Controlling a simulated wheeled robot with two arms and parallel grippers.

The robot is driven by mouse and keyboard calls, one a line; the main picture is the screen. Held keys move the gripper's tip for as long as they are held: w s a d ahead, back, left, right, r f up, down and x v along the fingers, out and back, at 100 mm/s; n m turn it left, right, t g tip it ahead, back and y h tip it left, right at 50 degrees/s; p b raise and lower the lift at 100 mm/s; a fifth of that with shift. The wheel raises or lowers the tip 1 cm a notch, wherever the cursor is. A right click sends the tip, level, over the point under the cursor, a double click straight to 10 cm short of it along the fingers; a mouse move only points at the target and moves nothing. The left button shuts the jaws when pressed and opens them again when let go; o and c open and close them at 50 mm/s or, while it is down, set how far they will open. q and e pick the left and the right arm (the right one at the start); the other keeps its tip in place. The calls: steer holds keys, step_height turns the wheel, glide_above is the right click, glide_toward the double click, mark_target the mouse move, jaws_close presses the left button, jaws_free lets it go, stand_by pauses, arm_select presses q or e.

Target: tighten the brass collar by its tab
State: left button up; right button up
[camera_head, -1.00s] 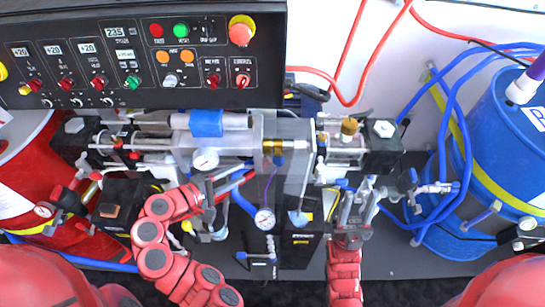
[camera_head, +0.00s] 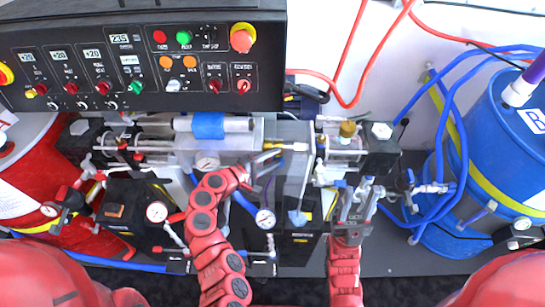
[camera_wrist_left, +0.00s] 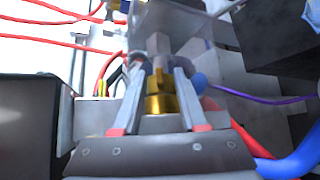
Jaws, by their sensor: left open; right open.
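The brass collar (camera_head: 271,145) sits on the horizontal grey fitting at the middle of the machine in the head view. In the left wrist view the brass collar (camera_wrist_left: 160,100) shows between the two fingers, with gaps at its sides. My left gripper (camera_head: 277,157) is open at the collar, its fingers pointing right; its fingertips also show in the left wrist view (camera_wrist_left: 160,70). I cannot tell which part of the brass is the tab, or whether a finger touches it. My right gripper (camera_head: 357,192) is open and empty, in front of the machine's right half.
A black control panel (camera_head: 140,55) overhangs the back left. A second brass fitting (camera_head: 348,129) is on the right block. Pressure gauges (camera_head: 265,219) and blue hoses crowd the front. A red tank (camera_head: 25,175) stands left, a blue drum (camera_head: 500,150) right.

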arm_select(q)
jaws_close()
stand_by(0.3)
steer(key=m+t+h+b, duration=0.1)
steer(key=m+t+b, duration=0.1)
steer(key=b, duration=1.3)
glide_above(273, 171)
steer(key=s, duration=0.2)
step_height(273, 171, down, 4)
step_height(273, 171, down, 2)
steer(key=m+h+b, duration=0.1)
steer(key=b, duration=0.4)
steer(key=m+t+h+b, duration=0.1)
steer(key=m+b, duration=0.1)
steer(key=b, duration=0.4)
steer(key=m+t+h+b, duration=0.1)
steer(key=b, duration=0.5)
steer(key=shift+w+f, duration=0.15)
steer(key=shift+f, duration=0.1)
steer(key=shift+r+m+t+h+b, duration=0.15)
steer(key=shift+m+t+h+b, duration=0.2)
steer(key=shift+b, duration=0.25)
